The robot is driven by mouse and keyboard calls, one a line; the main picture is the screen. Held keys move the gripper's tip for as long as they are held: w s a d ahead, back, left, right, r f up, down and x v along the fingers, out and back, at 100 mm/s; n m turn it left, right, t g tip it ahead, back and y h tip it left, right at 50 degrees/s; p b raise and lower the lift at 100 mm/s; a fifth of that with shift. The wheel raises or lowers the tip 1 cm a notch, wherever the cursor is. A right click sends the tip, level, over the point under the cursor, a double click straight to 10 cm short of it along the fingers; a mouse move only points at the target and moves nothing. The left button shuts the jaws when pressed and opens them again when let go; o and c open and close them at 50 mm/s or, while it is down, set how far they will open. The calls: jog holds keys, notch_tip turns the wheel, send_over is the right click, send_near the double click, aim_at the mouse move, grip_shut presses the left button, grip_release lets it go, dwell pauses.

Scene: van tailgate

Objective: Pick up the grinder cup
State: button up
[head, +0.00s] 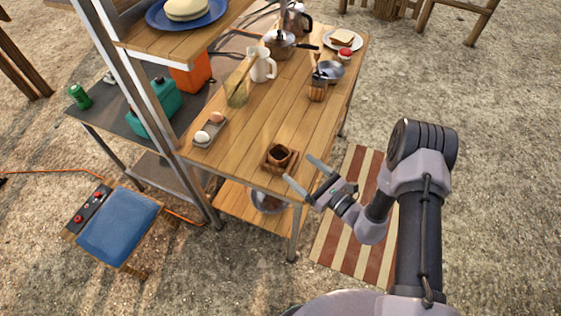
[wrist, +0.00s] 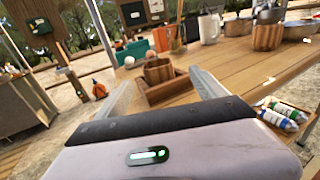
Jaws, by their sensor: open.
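The grinder cup (head: 279,154) is a small brown wooden cup with a dark inside. It stands upright in a square wooden tray (head: 266,165) near the table's near corner. My gripper (head: 299,170) is open and empty, just right of and nearer than the cup, by the table edge. In the wrist view the cup (wrist: 158,71) shows ahead between my two spread fingers (wrist: 160,84), apart from them. The tray's front wall (wrist: 172,92) hides part of the cup's base there.
Eggs in a holder (head: 209,130), a glass (head: 236,92), a white jug (head: 262,66) and a ribbed utensil cup (head: 317,91) stand farther back. A metal post (head: 160,110) rises at the left. Bare tabletop lies behind the cup.

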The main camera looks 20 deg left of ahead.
aim_at(286, 160)
jog(key=x, duration=0.4)
jog(key=shift+b, duration=0.3)
jog(key=b+x, duration=0.1)
jog(key=x, duration=0.3)
jog(key=shift+s+a+f+b, duration=0.1)
jog(key=shift+a+f+b, duration=0.05)
jog(key=shift+a+b, duration=0.2)
jog(key=shift+w+a, duration=0.25)
jog(key=shift+a, duration=0.1)
jog(key=c, duration=1.5)
